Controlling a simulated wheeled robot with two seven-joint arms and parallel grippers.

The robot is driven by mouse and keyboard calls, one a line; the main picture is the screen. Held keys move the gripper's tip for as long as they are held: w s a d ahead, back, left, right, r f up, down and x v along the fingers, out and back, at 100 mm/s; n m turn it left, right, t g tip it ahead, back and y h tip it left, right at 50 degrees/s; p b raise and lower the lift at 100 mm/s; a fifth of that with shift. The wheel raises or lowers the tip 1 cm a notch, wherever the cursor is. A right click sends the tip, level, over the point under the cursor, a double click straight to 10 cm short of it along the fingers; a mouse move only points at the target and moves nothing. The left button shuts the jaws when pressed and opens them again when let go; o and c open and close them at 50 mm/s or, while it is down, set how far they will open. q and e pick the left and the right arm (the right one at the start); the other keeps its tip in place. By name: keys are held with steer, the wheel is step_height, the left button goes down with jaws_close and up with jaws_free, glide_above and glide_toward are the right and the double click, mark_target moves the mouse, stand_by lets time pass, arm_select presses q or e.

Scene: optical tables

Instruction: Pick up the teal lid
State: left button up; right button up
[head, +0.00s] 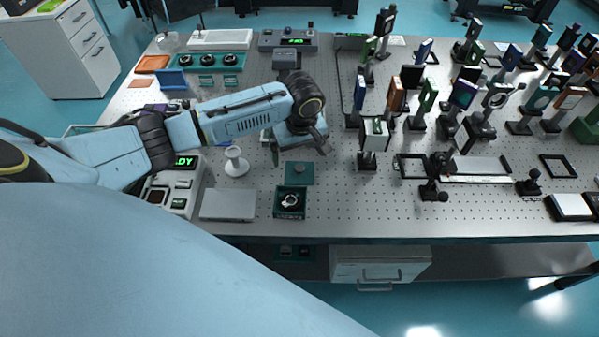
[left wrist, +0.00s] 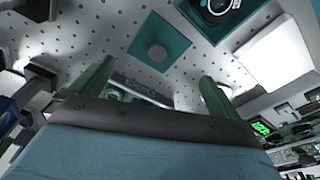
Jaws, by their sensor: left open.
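The teal lid (head: 299,173) is a flat square plate with a small knob, lying on the perforated table top just in front of my left gripper (head: 299,149). In the left wrist view the lid (left wrist: 143,40) lies ahead of the open fingers (left wrist: 155,88), apart from them. My left gripper is empty, with its green fingers spread. An open teal box (head: 290,202) with a white ring-like item inside stands just nearer than the lid; it also shows in the left wrist view (left wrist: 213,22). My right gripper is not in view.
A grey flat plate (head: 228,204) lies left of the box, and a white spool-shaped piece (head: 236,161) stands behind it. A device with a green display (head: 184,175) is further left. Several optic mounts crowd the right half. Bare table lies right of the lid.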

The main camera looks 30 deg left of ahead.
mark_target(298, 169)
arm_select(q)
steer(key=shift+w+f+b, duration=0.1)
steer(key=shift+f+b, duration=0.2)
steer(key=shift+f, duration=2.9)
steer(key=c, duration=2.1)
